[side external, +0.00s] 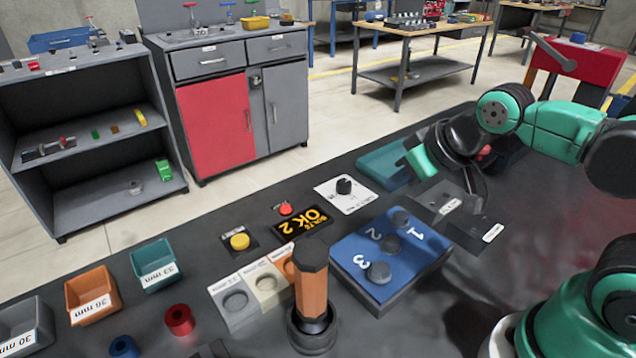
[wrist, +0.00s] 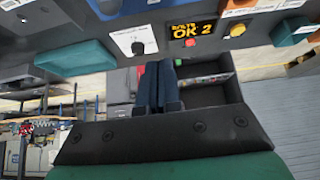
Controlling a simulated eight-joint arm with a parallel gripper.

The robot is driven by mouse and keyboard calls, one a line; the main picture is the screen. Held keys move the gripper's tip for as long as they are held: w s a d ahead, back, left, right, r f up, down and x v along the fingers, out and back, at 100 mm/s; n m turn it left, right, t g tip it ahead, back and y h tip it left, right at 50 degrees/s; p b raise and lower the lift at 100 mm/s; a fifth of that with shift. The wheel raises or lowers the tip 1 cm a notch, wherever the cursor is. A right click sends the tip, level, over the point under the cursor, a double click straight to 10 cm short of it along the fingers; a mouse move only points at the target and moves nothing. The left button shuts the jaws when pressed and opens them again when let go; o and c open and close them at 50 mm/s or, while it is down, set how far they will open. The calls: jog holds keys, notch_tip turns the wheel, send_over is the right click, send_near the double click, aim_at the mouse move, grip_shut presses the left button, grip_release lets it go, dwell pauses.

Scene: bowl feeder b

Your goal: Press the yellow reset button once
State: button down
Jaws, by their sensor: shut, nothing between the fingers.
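The yellow button (side external: 239,241) sits on a small dark plate on the dark table, left of the "OK 2" display (side external: 303,221) in the side view. In the wrist view the yellow button (wrist: 237,29) is near the top, right of the display (wrist: 192,33). My gripper (wrist: 161,66) is shut and empty, its dark fingers side by side. In the side view my arm's end is at the right, beyond the blue numbered block, well apart from the button. The fingers are hard to make out there. Nothing covers the button.
A red button (side external: 284,209) stands beside the display, and a black knob (side external: 344,186) on a white plate is close by. The blue block (side external: 380,278), an orange-handled tool (side external: 311,287) and a teal tray (side external: 386,165) stand around. Small bins (side external: 157,265) are at the left.

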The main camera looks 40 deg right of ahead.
jog(key=w+a+r+n, duration=0.2)
jog(key=w+a+n, duration=0.2)
jog(key=w, duration=0.2)
jog(key=n+t+y, duration=0.2)
jog(key=n, duration=0.5)
send_over(243, 241)
notch_tip(243, 241, down, 5)
jog(key=shift+r, duration=0.2)
jog(key=shift+f, duration=4.4)
jog(key=shift+f, duration=0.4)
